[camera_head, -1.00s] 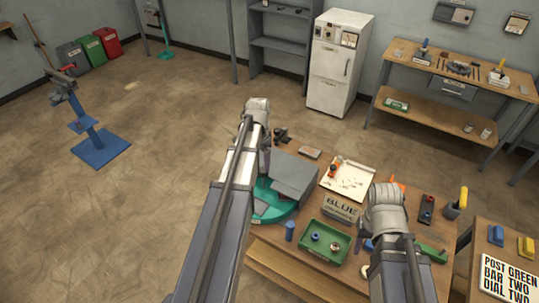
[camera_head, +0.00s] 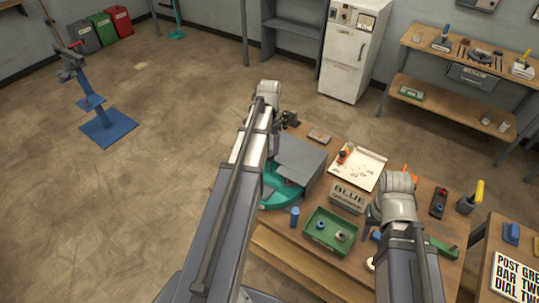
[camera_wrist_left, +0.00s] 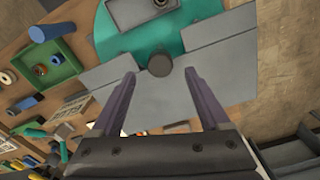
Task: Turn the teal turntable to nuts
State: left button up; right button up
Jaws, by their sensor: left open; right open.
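The teal turntable (camera_head: 278,196) stands on the bench, partly covered by grey panels (camera_head: 300,155) and my left arm. In the left wrist view its teal disc (camera_wrist_left: 205,35) shows at the top, with a grey tray (camera_wrist_left: 125,15) on it. A round dark grey knob (camera_wrist_left: 160,66) stands at the near edge of the disc. My left gripper (camera_wrist_left: 160,75) is open, its fingers either side of the knob's line; I cannot tell whether they reach around it. My right gripper (camera_head: 374,214) is open over the bench's right part, mostly hidden by its wrist.
A green tray (camera_head: 315,240) with small round parts and a blue cylinder (camera_head: 294,217) are beside the turntable. A grey box marked BLUE (camera_head: 348,198) and a white paper sheet (camera_head: 370,170) lie further right. A side table holds a printed sign (camera_head: 515,280). Open floor lies left.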

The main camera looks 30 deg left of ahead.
pick_arm(q)
jog(key=shift+f+b, duration=1.45)
jog(key=shift+f, duration=0.5)
jog(key=shift+c, duration=0.4)
grip_shut()
